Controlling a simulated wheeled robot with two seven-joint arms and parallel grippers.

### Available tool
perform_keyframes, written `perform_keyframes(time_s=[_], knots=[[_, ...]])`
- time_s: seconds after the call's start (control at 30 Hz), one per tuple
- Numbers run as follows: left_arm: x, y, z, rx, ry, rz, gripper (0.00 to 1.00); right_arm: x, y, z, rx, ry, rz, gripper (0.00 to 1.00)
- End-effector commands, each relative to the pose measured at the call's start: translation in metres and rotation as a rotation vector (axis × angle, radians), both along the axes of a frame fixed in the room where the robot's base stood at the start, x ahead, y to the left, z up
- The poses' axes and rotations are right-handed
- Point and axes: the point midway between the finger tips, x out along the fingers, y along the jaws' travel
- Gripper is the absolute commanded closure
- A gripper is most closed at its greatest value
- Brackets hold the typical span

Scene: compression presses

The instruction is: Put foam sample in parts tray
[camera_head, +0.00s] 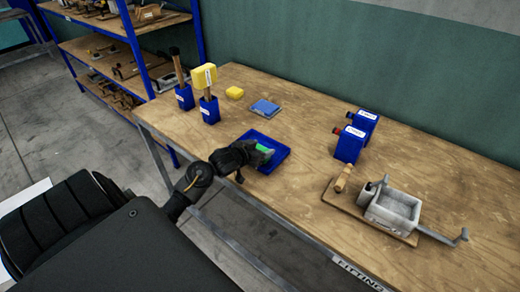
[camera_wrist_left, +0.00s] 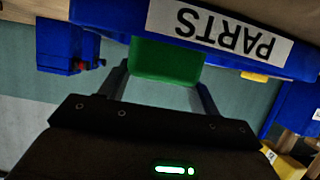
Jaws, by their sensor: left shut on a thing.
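The green foam sample (camera_head: 264,148) is between the fingers of my left gripper (camera_head: 260,151), at the blue parts tray (camera_head: 280,159) near the table's front edge. In the left wrist view, the green sample (camera_wrist_left: 166,60) sits between the two fingers, against the tray front (camera_wrist_left: 110,14) with its PARTS label, which appears upside down. The gripper is shut on the sample. Whether the sample touches the tray floor cannot be told. My right gripper is not in view.
A small yellow block (camera_head: 234,92) and a flat blue item (camera_head: 264,108) lie behind the tray. Blue boxes (camera_head: 349,146) and a grey press (camera_head: 393,211) are right.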

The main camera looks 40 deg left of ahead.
Motion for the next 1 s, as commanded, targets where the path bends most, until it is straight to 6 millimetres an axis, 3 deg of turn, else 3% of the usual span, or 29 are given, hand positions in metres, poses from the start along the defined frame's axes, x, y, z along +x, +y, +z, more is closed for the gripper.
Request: perform_keyframes(time_s=[0.47, 0.5, 0.63, 1.0], knots=[[0.0000, 0.0006, -0.0111, 0.002, -0.001, 0.001, 0.59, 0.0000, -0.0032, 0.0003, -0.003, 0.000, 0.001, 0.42], [0.0001, 0.0007, -0.0110, 0.002, -0.001, 0.001, 0.35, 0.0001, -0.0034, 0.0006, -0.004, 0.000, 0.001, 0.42], [0.0001, 0.0006, -0.0106, 0.002, -0.002, 0.001, 0.18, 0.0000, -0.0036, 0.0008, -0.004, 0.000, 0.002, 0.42], [0.0000, 0.0005, -0.0052, 0.002, -0.003, 0.000, 0.15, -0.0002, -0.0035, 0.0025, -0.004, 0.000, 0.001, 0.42]])
